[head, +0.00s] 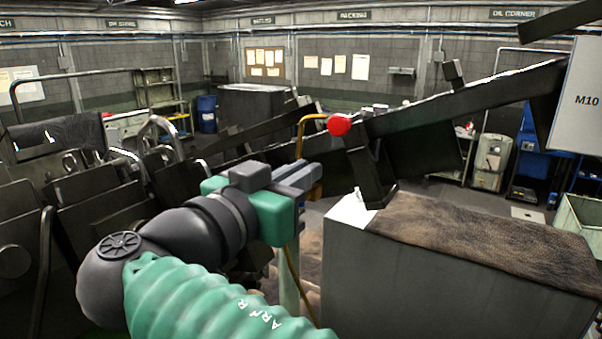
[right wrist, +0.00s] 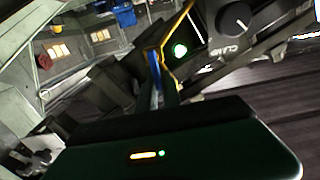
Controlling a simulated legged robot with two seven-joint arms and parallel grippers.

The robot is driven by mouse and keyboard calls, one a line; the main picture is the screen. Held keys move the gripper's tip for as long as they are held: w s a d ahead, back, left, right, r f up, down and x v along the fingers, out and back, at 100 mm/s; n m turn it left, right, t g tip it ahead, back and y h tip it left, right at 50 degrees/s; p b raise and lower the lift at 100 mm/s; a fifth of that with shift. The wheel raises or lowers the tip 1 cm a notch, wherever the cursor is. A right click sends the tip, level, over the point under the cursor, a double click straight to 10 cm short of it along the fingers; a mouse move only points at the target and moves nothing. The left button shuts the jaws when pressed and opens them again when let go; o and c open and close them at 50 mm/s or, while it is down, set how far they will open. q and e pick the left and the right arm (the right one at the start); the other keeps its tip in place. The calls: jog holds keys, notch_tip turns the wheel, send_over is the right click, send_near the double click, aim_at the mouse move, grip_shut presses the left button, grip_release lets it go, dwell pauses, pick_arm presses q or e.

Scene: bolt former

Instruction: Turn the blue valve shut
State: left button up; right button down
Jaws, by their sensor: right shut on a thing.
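The blue valve shows as a narrow blue handle (right wrist: 154,66) in the right wrist view, at the tips of my right gripper (right wrist: 164,88). In the head view my right gripper (head: 305,180) is at the yellow pipe, left of the grey cabinet, and hides most of the valve. Its jaws are shut on what looks like the blue handle. How far the handle is turned cannot be told. My left gripper is not in view.
The yellow pipe (head: 301,135) bends down behind my gripper. A red knob (head: 339,124) on a dark bracket (head: 362,165) stands close to its right. A grey cabinet (head: 440,280) with a brown mat (head: 480,240) fills the lower right. Dark machine parts crowd the left.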

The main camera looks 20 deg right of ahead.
jog(key=shift+w+a+f+n+b, duration=0.15)
jog(key=shift+w+a+n+b, duration=0.25)
jog(key=shift+n, duration=0.75)
jog(key=shift+w+a+f+n+b, duration=0.15)
jog(key=shift+n+b, duration=0.45)
jog(key=shift+n, duration=0.6)
jog(key=shift+w+a+f+n+b, duration=0.1)
jog(key=shift+w+a+n+b, duration=0.3)
jog(key=shift+n, duration=0.75)
jog(key=shift+d, duration=0.2)
jog(key=c, duration=1.7)
grip_release()
jog(key=shift+o, duration=0.9)
jog(key=shift+a, duration=0.25)
